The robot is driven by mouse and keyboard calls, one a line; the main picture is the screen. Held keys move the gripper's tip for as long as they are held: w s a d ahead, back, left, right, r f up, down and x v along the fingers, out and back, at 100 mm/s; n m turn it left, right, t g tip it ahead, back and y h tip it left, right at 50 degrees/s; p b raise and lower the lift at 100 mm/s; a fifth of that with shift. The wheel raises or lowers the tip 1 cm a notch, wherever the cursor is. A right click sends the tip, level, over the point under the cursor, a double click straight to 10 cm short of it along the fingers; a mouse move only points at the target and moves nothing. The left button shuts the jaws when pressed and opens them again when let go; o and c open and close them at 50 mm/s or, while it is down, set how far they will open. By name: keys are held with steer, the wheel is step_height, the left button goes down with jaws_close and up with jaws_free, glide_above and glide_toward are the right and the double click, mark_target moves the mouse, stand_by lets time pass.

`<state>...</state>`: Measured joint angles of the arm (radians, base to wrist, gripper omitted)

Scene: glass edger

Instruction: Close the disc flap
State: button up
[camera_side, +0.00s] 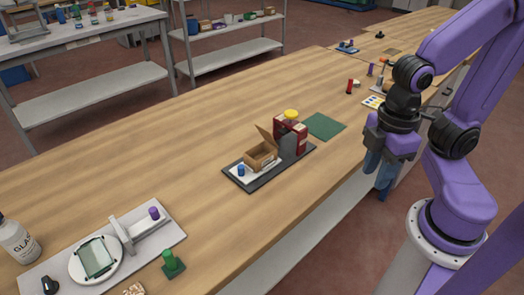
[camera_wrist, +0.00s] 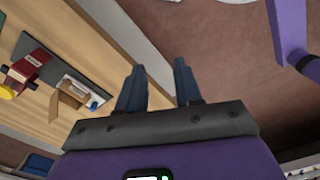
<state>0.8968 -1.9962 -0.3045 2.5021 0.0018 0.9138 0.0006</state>
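A small dark-red machine (camera_side: 301,133) with a yellow top (camera_side: 291,114) stands on a dark tray (camera_side: 243,184) in the middle of the bench. The red machine also shows at the left of the wrist view (camera_wrist: 27,69). My gripper (camera_side: 378,178) hangs to the right of the machine, past the bench's front edge, touching nothing. Its two fingers are apart and empty in the wrist view (camera_wrist: 158,86).
An open cardboard box (camera_side: 261,158) with a raised lid and a blue piece (camera_side: 241,170) share the tray. A green mat (camera_side: 325,126) lies behind. Bench between is clear.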

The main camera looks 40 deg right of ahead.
steer(key=shift+w+a, duration=0.1)
steer(key=shift+w, duration=0.05)
jaws_close()
steer(key=w+a+r+m, duration=0.1)
steer(key=w+r+m, duration=0.1)
steer(key=w+m, duration=0.65)
steer(key=w+a+r+m, duration=0.1)
steer(key=w+r+m, duration=0.1)
steer(key=w+m, duration=0.65)
steer(key=w+d+r+m+y, duration=0.1)
steer(key=w+d+m, duration=0.55)
steer(key=w, duration=0.25)
steer(key=w+d+r+m+y, duration=0.1)
steer(key=w+d+m, duration=0.4)
steer(key=w+m, duration=0.25)
glide_toward(264, 131)
steer(key=d+f, duration=0.3)
steer(key=shift+w+a+f, duration=0.2)
steer(key=shift+a+f, duration=0.35)
steer(key=shift+a, duration=0.05)
steer(key=shift+w+a+f, duration=0.25)
steer(key=shift+a+f, duration=0.3)
steer(key=shift+a, duration=0.1)
steer(key=shift+a+f, duration=0.2)
steer(key=shift+a, duration=0.3)
